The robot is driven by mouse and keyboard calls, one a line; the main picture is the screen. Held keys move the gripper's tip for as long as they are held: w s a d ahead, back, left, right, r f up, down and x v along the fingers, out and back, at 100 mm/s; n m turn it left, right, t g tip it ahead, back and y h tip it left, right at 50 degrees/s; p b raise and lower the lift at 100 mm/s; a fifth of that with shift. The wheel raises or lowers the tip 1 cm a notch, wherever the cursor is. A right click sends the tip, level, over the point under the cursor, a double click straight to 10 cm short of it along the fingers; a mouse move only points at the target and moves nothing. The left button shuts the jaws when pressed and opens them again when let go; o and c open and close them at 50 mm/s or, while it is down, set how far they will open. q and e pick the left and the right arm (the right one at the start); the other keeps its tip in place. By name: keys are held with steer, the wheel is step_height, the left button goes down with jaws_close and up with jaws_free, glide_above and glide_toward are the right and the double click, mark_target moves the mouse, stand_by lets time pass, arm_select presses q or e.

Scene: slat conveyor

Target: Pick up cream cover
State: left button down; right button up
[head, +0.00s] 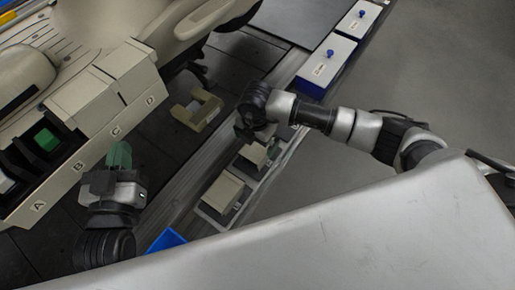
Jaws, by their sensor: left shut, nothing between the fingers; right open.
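A cream cover (222,191) sits in a shallow tray along the conveyor's near side. A second, smaller cream piece (254,154) sits just beyond it, directly below my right gripper. My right gripper (255,136) is open, its fingers partly hidden by its dark wrist; I cannot tell whether it touches that piece. My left gripper (118,168) is shut and empty, over the dark slats beside the lettered console. A green rounded shape (119,154) shows at its tip; I cannot tell whether it is part of the gripper.
Cream lids (88,100) cover console bays near C and D; a green block (46,139) sits in an open bay. A cream bracket (197,109) lies on the slats. White-lidded blue boxes (326,64) stand at the top right, a blue bin (166,240) below. Grey floor is clear at right.

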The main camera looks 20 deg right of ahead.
mark_target(258, 146)
steer(key=shift+s+f+b, duration=0.1)
steer(key=shift+f+b, duration=0.2)
steer(key=shift+f, duration=0.6)
steer(key=f+b, duration=0.1)
steer(key=f, duration=0.3)
steer(key=shift+s+d+b, duration=0.2)
steer(key=shift+b, duration=0.2)
steer(key=shift+f, duration=0.2)
arm_select(q)
steer(key=s+r+t+h, duration=0.2)
steer(key=s+r+t, duration=0.1)
steer(key=r+t, duration=0.4)
steer(key=shift+d, duration=0.25)
arm_select(e)
steer(key=shift+c, duration=0.2)
steer(key=c, duration=1)
